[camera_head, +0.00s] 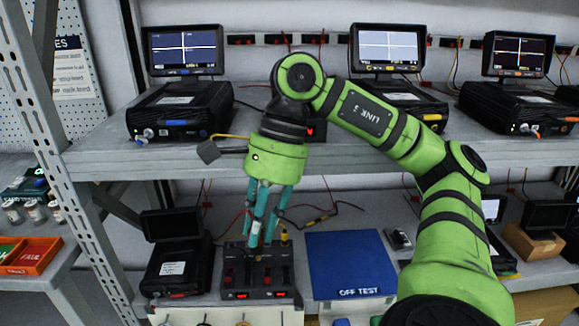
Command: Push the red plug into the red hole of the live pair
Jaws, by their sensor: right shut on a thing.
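My right gripper (258,242) points down over a dark socket unit (287,272) on the lower shelf. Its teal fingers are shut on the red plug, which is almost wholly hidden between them. A red lead runs up to the fingers from the left. The unit has red sockets and small lit red displays (280,293) along its front. A yellow plug (284,238) with a dark lead stands at the unit's back right. I cannot tell which pair is live, or whether the held plug touches a hole. My left gripper is out of view.
A blue OFF TEST mat (345,262) lies right of the unit. A black device with a small screen (175,265) stands to its left. The upper shelf edge (100,160) runs behind my arm, with several monitored devices on it. A red FAIL tray (32,257) is far left.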

